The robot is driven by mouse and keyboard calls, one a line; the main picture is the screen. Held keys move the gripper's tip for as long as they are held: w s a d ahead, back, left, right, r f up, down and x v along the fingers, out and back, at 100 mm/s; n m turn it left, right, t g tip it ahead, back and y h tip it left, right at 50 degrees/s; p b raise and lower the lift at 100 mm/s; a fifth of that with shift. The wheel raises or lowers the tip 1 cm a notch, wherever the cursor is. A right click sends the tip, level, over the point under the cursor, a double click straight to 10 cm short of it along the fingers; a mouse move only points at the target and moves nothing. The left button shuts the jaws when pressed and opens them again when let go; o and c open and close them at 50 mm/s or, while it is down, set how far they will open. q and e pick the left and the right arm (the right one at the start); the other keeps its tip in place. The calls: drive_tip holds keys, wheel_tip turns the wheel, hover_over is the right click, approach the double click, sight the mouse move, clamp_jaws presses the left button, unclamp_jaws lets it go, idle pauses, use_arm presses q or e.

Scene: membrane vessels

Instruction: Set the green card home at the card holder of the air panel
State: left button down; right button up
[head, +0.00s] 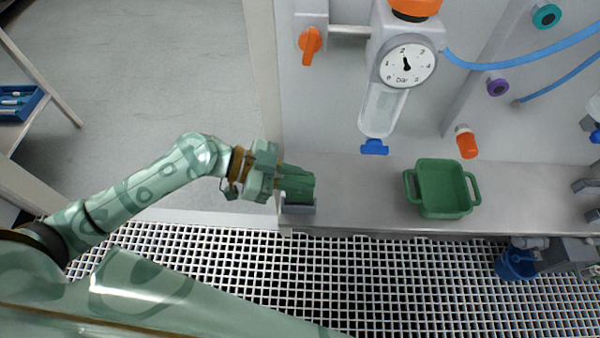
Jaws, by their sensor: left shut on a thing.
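The green card (302,187) is at the left end of the grey shelf, at the front edge. My left gripper (283,178) reaches in from the left and is shut on it. The grey card holder (299,209) is directly below the card in the head view, at the shelf's left front corner. The card's lower edge meets or overlaps the holder in the picture; I cannot tell whether it sits in the slot or just above it. The gripper's fingers hide the card's left side.
A green tray (441,214) with handles stands on the shelf (360,190) to the right. The air panel (300,120) rises behind, with a gauge (408,64), an orange lever (310,45) and blue hoses. A white grating floor (380,280) lies in front; a blue bucket (515,264) stands at right.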

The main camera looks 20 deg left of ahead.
sight(299, 198)
use_arm(q)
drive_tip(key=shift+f+b, duration=0.9)
drive_tip(key=shift+f, duration=0.8)
drive_tip(key=shift+f+b, duration=0.65)
use_arm(e)
drive_tip(key=f, duration=0.1)
drive_tip(key=s+f, duration=0.1)
drive_tip(key=f, duration=0.1)
drive_tip(key=shift+s+f, duration=0.1)
drive_tip(key=shift+s, duration=0.25)
drive_tip(key=shift+a, duration=0.15)
use_arm(q)
drive_tip(key=shift+f+b, duration=0.25)
drive_tip(key=shift+b, duration=0.15)
use_arm(e)
drive_tip(key=shift+s+f, duration=0.15)
drive_tip(key=shift+f, duration=0.15)
use_arm(q)
drive_tip(key=c, duration=1.3)
unclamp_jaws()
drive_tip(key=shift+o, duration=0.2)
